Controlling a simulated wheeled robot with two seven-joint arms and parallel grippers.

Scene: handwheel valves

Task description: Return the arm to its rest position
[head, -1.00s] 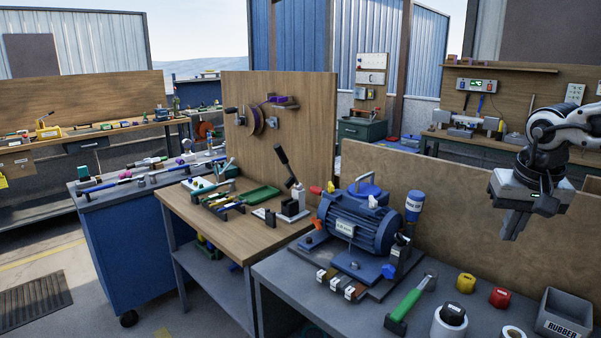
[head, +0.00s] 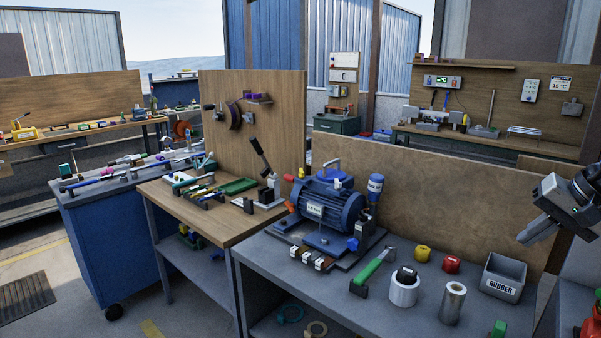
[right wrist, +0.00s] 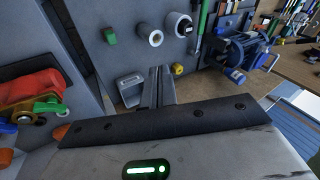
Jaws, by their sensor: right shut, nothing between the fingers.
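My right gripper (head: 531,236) is at the right edge of the head view, raised in front of the upright wooden panel, above and to the right of the grey bin. Its fingers are shut with nothing between them and point down to the left. In the right wrist view the closed fingers (right wrist: 161,86) point away over the bench top. My left gripper is not in view.
A wooden panel (head: 420,205) stands behind. Red and yellow parts (right wrist: 32,88) lie left in the wrist view.

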